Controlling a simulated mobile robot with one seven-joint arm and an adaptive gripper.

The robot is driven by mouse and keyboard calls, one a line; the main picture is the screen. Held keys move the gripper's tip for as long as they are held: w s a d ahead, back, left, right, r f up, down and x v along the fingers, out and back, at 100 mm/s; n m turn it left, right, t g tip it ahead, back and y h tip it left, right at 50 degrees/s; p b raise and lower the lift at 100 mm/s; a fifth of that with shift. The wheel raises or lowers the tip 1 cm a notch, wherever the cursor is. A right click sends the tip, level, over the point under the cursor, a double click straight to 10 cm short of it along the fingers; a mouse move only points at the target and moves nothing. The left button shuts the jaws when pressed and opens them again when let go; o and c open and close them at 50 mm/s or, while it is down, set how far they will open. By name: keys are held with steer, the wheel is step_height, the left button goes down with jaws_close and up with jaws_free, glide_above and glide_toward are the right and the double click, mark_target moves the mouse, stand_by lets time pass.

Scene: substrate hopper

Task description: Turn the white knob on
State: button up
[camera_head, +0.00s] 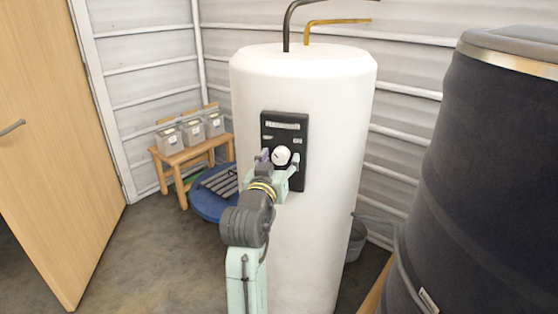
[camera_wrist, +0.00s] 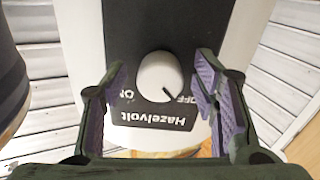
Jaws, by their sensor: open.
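The white knob (camera_head: 281,156) sits on a black control panel (camera_head: 270,127) on the front of a tall white tank. In the wrist view, which shows the panel upside down, the round knob (camera_wrist: 157,74) has a dark pointer line aimed at the lower right, toward the OFF label (camera_wrist: 181,101). The ON label (camera_wrist: 126,96) is on the left, partly hidden. My gripper (camera_head: 280,160) is open in front of the panel. In the wrist view, its purple-padded fingers (camera_wrist: 162,78) are on either side of the knob, with gaps on both sides.
The white tank (camera_head: 300,82) stands mid-room with pipes on top. A large dark barrel (camera_head: 480,170) is close on the right. A wooden bench (camera_head: 190,153) with several grey bins, a blue round item (camera_head: 210,207) and a wooden door (camera_head: 55,130) are at left.

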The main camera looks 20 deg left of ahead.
steer(key=shift+c, duration=0.5)
steer(key=c, duration=1.1)
steer(key=shift+o, duration=0.2)
steer(key=shift+m+b, duration=0.3)
steer(key=shift+b, duration=0.05)
steer(key=m+b, duration=0.3)
steer(key=m, duration=0.1)
steer(key=shift+a+f, duration=0.1)
steer(key=shift+f, duration=0.05)
steer(key=m+b, duration=0.3)
steer(key=m, duration=0.2)
steer(key=shift+a+b, duration=0.1)
steer(key=shift+b, duration=0.25)
steer(key=m+b, duration=0.3)
steer(key=m, duration=0.1)
steer(key=shift+r+m+b, duration=0.15)
steer(key=shift+m+b, duration=0.35)
steer(key=shift+m, duration=0.55)
steer(key=shift+r+m+b, duration=0.15)
steer(key=shift+m+b, duration=0.35)
steer(key=shift+m, duration=0.55)
